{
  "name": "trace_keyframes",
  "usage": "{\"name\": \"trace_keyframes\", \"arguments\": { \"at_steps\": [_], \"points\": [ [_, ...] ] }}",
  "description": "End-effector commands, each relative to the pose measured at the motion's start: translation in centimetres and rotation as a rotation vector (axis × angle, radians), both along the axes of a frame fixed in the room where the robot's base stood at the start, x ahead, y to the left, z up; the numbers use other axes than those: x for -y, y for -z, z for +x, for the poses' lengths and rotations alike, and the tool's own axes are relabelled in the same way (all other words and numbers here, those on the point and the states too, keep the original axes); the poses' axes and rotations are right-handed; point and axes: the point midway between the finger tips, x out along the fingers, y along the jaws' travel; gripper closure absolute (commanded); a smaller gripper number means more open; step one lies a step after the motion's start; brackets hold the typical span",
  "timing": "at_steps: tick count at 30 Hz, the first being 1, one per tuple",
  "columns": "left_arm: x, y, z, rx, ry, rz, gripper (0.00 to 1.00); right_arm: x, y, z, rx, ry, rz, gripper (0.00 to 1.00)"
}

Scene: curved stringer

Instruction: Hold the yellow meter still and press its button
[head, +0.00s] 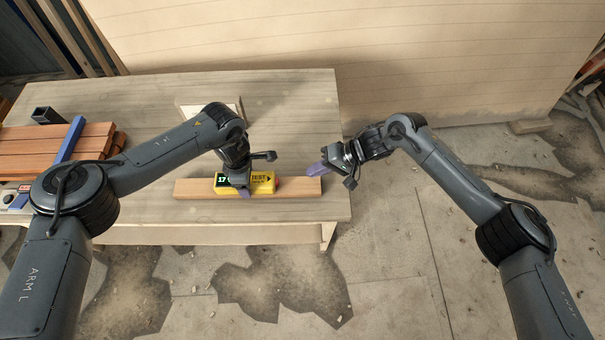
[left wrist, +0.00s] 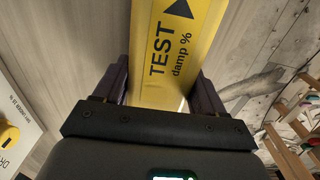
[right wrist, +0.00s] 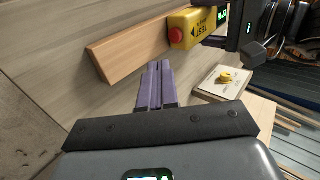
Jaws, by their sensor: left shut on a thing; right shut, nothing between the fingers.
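The yellow meter (head: 262,181) lies on a long wooden board (head: 298,187) on the table. It has a green display and the word TEST with an arrow. Its red button (right wrist: 176,37) is on the end face, seen in the right wrist view. My left gripper (head: 241,190) is shut on the meter; in the left wrist view its fingers flank the yellow body (left wrist: 170,60). My right gripper (head: 318,170) is shut and empty, near the board's right end and apart from the button. In the right wrist view its purple fingers (right wrist: 157,85) are together.
A white card (right wrist: 222,84) with a small yellow item lies behind the meter. Stacked brown planks (head: 60,150) with a blue bar (head: 68,140) lie on the left of the table (head: 290,110). The table's right edge is close to my right gripper.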

Motion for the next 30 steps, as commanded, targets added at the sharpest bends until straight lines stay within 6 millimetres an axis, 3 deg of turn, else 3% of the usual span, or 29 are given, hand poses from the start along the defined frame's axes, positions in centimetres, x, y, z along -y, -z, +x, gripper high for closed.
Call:
{"name": "trace_keyframes", "arguments": {
  "at_steps": [8, 25, 26, 30],
  "points": [
    [-0.1, 0.0, 0.0, 0.0, -0.001, 0.001, 0.73, 1.6, -1.5, 0.1, 0.001, 0.001, 0.0, 1.0],
    [-0.1, 0.0, 0.0, 0.0, -0.001, 0.002, 0.73, 1.7, -1.6, 0.1, 0.0, 0.001, -0.001, 1.0],
    [-0.1, 0.0, 0.0, 0.0, -0.001, 0.002, 0.27, 1.7, -1.6, 0.1, 0.0, 0.001, -0.001, 1.0],
    [-0.1, 0.0, 0.0, 0.0, -0.001, 0.002, 0.05, 1.7, -1.6, 0.1, 0.0, 0.001, -0.001, 1.0]
  ]
}}
